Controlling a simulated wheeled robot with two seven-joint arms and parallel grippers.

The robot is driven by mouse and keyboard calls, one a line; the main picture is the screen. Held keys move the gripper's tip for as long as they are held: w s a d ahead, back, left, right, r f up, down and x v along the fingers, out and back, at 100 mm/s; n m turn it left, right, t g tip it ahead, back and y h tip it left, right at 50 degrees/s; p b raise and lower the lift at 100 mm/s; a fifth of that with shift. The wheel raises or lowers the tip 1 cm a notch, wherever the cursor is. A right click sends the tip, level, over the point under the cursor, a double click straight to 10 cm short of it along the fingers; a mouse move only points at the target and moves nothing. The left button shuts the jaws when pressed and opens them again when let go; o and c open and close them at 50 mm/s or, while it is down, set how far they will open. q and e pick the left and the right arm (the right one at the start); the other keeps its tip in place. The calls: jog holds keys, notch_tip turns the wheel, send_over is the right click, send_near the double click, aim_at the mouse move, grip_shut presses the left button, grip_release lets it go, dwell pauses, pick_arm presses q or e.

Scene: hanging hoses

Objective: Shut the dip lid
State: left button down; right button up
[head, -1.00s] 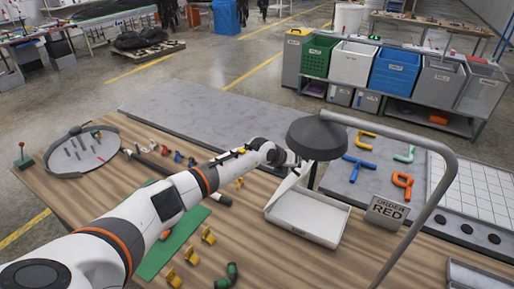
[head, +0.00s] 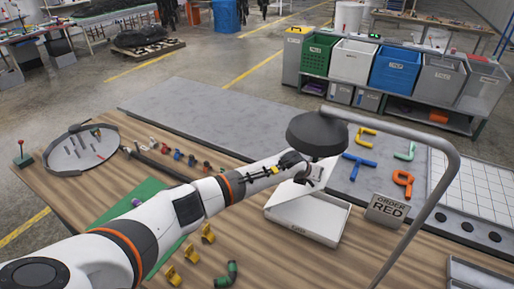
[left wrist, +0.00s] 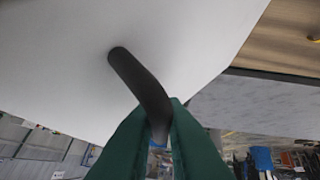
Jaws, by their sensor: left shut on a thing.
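The white dip tray (head: 300,233) stands on the wooden table below a dark dome-shaped shade (head: 317,134). A white lid panel (left wrist: 215,35) fills much of the left wrist view, with a dark curved handle (left wrist: 135,80) standing out from it. My left gripper (left wrist: 162,120) has its green fingers shut on this handle. My right gripper is not in view.
A bent grey pole (head: 437,195) carries the shade and arches across the right side. An ORDER RED sign (head: 387,211) stands right of the tray. Coloured hose pieces lie on the grey mat behind it. Yellow fittings (head: 191,253) and a green-black elbow (head: 226,274) lie at the front.

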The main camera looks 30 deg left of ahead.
aim_at(314, 183)
pick_arm(q)
jog(key=shift+y, duration=0.6)
jog(key=d+f+b, duration=0.2)
jog(key=f, duration=0.1)
jog(key=shift+s+d+f, duration=0.1)
jog(key=shift+d+f, duration=0.05)
jog(key=shift+d+f+m+y+b, duration=0.2)
jog(key=shift+d+m+y+b, duration=0.1)
jog(key=shift+d+m+b, duration=0.25)
jog(key=d+f+y+b, duration=0.1)
jog(key=f+b, duration=0.1)
jog(key=b, duration=0.2)
jog(key=d+f+y+b, duration=0.1)
jog(key=d+b, duration=0.1)
jog(key=b, duration=0.1)
jog(key=shift+d+f+m+b, duration=0.1)
jog(key=shift+f+m+b, duration=0.15)
jog(key=shift+f+b, duration=0.15)
jog(key=shift+w+d+f+m+t+y+b, duration=0.1)
jog(key=shift+d+f+m+y+b, duration=0.45)
jog(key=shift+f+b, duration=1.85)
jog(key=shift+w+d+f+m+t+y+b, duration=0.1)
jog(key=shift+d+f+y+b, duration=0.8)
jog(key=shift+b, duration=2.75)
jog(key=shift+d+f+m+t+y+b, duration=0.1)
jog(key=shift+d+f+m+y+b, duration=0.4)
jog(key=shift+f+b, duration=1.9)
jog(key=shift+d+r+b, duration=0.1)
jog(key=shift+r+b, duration=0.45)
jog(key=shift+r, duration=0.2)
